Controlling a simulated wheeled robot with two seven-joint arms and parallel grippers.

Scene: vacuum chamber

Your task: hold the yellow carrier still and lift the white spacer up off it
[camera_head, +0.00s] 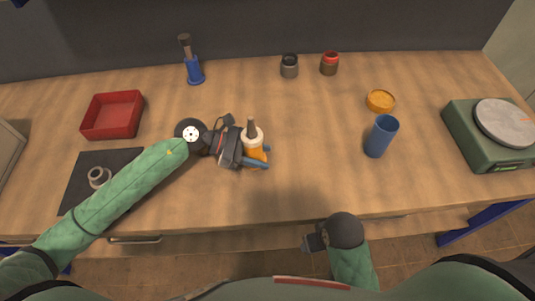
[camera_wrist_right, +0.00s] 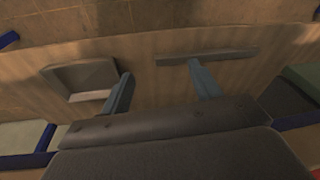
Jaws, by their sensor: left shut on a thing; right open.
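The yellow carrier (camera_head: 254,155) stands upright on the bench near the middle. The white spacer (camera_head: 252,137) sits around it near its upper part, with a dark post (camera_head: 251,124) rising through the top. My left gripper (camera_head: 261,156) is shut on the yellow carrier, with its blue fingers at the carrier's sides below the spacer. My right gripper is open and empty, off the front edge of the bench; its two fingers show in the right wrist view (camera_wrist_right: 162,88). In the head view its fingertips are hard to make out.
A red tray (camera_head: 113,115) and a dark mat (camera_head: 84,180) with a grey ring (camera_head: 98,177) lie left. Two small jars stand at the back. The bench right of the carrier is clear.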

